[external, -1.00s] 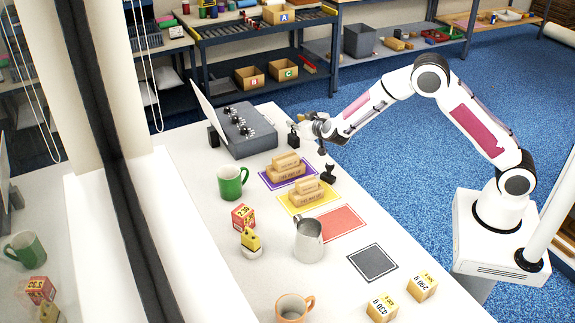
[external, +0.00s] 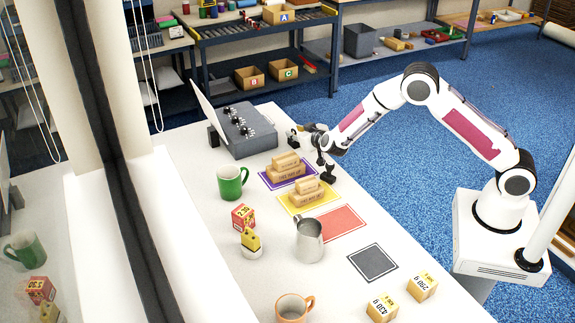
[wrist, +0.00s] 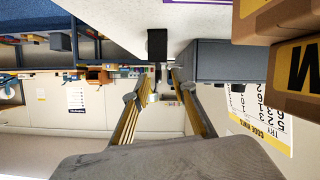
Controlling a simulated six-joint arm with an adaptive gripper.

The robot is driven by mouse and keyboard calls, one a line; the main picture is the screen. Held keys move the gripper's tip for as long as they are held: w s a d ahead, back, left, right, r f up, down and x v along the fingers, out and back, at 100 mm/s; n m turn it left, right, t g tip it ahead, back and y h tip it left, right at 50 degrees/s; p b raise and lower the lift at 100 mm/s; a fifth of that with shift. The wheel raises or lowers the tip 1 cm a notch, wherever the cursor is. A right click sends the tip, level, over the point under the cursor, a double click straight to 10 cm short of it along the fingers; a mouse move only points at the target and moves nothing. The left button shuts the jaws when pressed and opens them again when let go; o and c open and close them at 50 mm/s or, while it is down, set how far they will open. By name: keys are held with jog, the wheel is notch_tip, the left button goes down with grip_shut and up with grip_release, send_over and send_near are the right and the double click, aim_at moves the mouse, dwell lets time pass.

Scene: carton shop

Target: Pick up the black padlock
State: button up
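The black padlock (external: 292,137) stands on the white table just right of the grey box with knobs. In the wrist view, which is upside down, its dark body (wrist: 157,43) is against the table and its shackle points away from the tabletop. In the wrist view the two fingers of my gripper (wrist: 157,92) are spread apart with nothing held. The shackle shows in the gap ahead of the fingertips. The exact distance is hard to tell.
The grey knob box (external: 247,138) stands beside the padlock. Stacked cartons (external: 285,168) on a purple mat lie nearer the camera, with more cartons (external: 306,192) on a yellow mat. A green mug (external: 231,181) and a metal pitcher (external: 309,240) stand farther along the table.

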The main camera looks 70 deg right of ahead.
jog(key=shift+x, duration=1.3)
jog(key=shift+r, duration=0.2)
grip_shut()
